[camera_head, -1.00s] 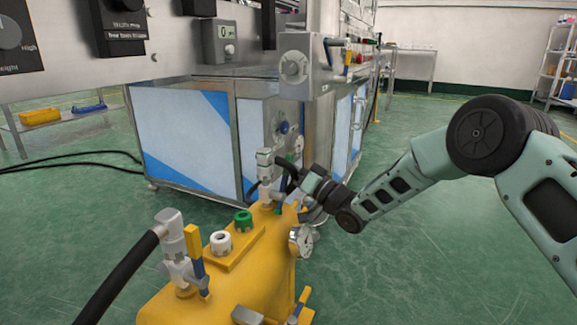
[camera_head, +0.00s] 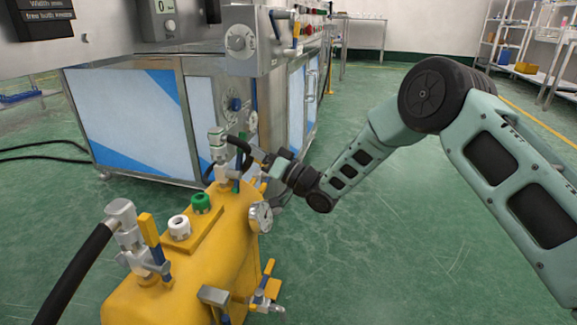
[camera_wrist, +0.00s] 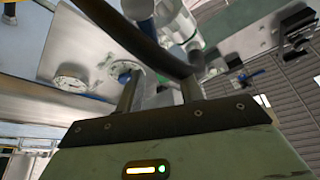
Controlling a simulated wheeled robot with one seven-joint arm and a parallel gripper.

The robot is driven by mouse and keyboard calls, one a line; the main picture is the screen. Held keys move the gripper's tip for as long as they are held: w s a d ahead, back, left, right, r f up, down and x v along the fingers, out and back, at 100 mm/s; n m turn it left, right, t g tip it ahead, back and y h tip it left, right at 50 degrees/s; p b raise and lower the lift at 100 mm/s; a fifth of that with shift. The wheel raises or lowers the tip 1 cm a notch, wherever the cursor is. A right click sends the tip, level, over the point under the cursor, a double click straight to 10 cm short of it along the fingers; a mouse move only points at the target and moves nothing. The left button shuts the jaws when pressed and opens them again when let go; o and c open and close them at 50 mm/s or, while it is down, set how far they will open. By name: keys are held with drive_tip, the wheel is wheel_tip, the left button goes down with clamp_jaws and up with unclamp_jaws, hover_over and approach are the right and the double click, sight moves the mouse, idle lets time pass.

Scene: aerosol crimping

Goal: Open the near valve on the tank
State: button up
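The yellow tank (camera_head: 235,250) stands low in the head view, with a pressure gauge (camera_head: 261,217) on its side. The valve closest to the camera (camera_head: 128,240) has a black hose and an upright yellow-and-blue handle (camera_head: 152,240). Another valve (camera_head: 218,150) with a black hose stands at the tank's far end. My gripper (camera_head: 256,160) is just right of this far valve, well away from the closer one. In the wrist view, my gripper's two fingers (camera_wrist: 160,92) are apart; a dark hose (camera_wrist: 150,40) crosses beyond them. Contact with the valve cannot be told.
White and green caps (camera_head: 190,215) sit on the tank between the valves. A lower fitting with a yellow handle (camera_head: 266,285) is at its right foot. A steel machine cabinet (camera_head: 190,110) stands behind. Green floor (camera_head: 390,260) on the right is clear.

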drive_tip(key=p+v, duration=0.4)
drive_tip(key=v, duration=0.9)
drive_tip(key=shift+s+d+f, duration=0.15)
drive_tip(key=shift+d+f, duration=0.05)
